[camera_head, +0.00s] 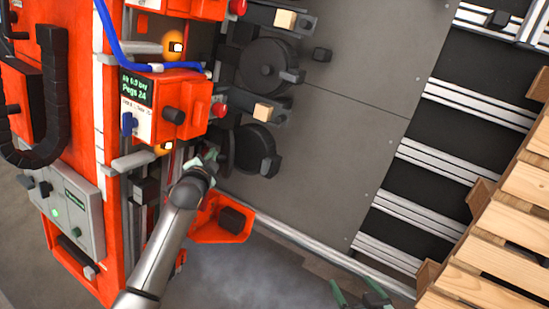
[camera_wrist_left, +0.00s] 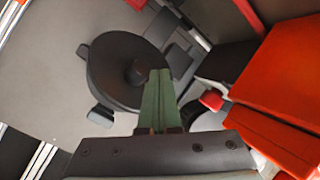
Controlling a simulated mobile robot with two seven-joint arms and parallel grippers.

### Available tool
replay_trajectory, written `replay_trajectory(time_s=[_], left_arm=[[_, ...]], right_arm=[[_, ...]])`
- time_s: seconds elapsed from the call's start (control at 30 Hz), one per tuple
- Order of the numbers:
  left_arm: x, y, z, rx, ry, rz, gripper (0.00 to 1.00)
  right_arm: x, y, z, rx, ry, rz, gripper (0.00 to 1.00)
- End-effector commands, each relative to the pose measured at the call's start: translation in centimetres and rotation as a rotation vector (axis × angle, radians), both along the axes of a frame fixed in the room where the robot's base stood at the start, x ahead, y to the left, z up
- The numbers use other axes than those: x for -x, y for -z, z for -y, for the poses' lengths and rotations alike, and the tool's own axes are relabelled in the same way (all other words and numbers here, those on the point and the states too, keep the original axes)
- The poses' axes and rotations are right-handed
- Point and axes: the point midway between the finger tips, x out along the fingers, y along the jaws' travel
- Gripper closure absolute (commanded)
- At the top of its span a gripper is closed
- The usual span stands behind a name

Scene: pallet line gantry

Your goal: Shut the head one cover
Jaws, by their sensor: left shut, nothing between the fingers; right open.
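Two black round covers show in the head view, an upper one (camera_head: 266,62) and a lower one (camera_head: 256,147), each beside an orange head unit. I cannot read which is head one. My left gripper (camera_head: 209,160) is at the near left of the lower cover, its green fingers closed together and empty. In the left wrist view, the fingers (camera_wrist_left: 157,98) lie over the right part of a black disc (camera_wrist_left: 112,72) with a central knob (camera_wrist_left: 137,72); contact is unclear. My right gripper (camera_head: 362,294) is open and empty at the bottom edge of the head view.
The orange head unit with a small screen (camera_head: 136,90) stands left of the covers, with a blue hose (camera_head: 112,45) above. An orange tray (camera_head: 212,232) is just below my left gripper. The grey plate (camera_head: 350,130) is clear; a wooden pallet (camera_head: 510,235) lies right.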

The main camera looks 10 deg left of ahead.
Motion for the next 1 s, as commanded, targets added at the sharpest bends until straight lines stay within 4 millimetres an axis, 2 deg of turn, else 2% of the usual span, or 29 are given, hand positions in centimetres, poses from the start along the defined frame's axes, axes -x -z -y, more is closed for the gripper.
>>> replay_trajectory(time_s=[0.6, 1.0], left_arm=[[-0.2, 0.7, 3.2, 0.002, 0.001, 0.001, 1.0], [-0.2, 0.8, 3.8, 0.0, 0.001, 0.001, 1.0]], right_arm=[[0.0, 0.6, 0.0, 0.0, 0.0, -0.001, 0.0], [0.1, 0.7, 0.0, 0.0, 0.001, -0.001, 0.0]])
